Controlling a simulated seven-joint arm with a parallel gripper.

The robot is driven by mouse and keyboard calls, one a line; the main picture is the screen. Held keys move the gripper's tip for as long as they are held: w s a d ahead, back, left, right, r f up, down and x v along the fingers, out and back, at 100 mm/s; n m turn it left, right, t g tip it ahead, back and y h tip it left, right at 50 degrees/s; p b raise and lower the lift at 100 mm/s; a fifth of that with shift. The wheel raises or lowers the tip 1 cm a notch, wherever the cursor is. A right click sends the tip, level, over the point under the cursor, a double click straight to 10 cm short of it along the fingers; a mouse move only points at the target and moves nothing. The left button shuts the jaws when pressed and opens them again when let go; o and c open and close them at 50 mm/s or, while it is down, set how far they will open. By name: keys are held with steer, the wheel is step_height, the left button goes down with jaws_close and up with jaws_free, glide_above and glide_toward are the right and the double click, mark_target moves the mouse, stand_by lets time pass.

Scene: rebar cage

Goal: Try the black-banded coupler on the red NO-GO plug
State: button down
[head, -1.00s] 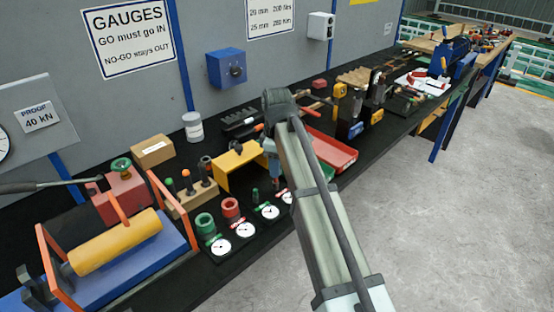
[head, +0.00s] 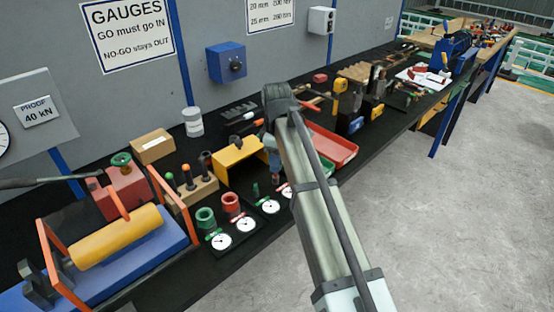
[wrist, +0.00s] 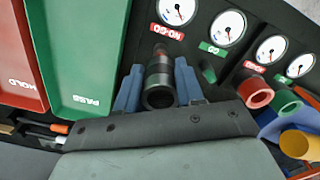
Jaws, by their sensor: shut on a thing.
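The dark grey coupler (wrist: 160,87) is held between the blue fingers of my gripper (wrist: 159,88), its open end towards the wrist camera. I cannot tell whether coupler and plug touch or overlap. In the head view my gripper (head: 274,166) points down over the gauge row, and my arm hides part of it. The green GO plug (head: 255,190) stands left of it.
A red ring (wrist: 256,92) and a green ring (wrist: 284,103) sit by other dials, right of the gripper. The green PASS tray (wrist: 90,55) and red HOLD tray (wrist: 20,50) lie left.

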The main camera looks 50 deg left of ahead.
mark_target(277, 176)
steer(key=shift+f, duration=2.9)
steer(key=c, duration=0.6)
jaws_free()
steer(key=shift+r, duration=0.1)
step_height(277, 176, up, 14)
steer(key=shift+f, duration=0.2)
stand_by(0.5)
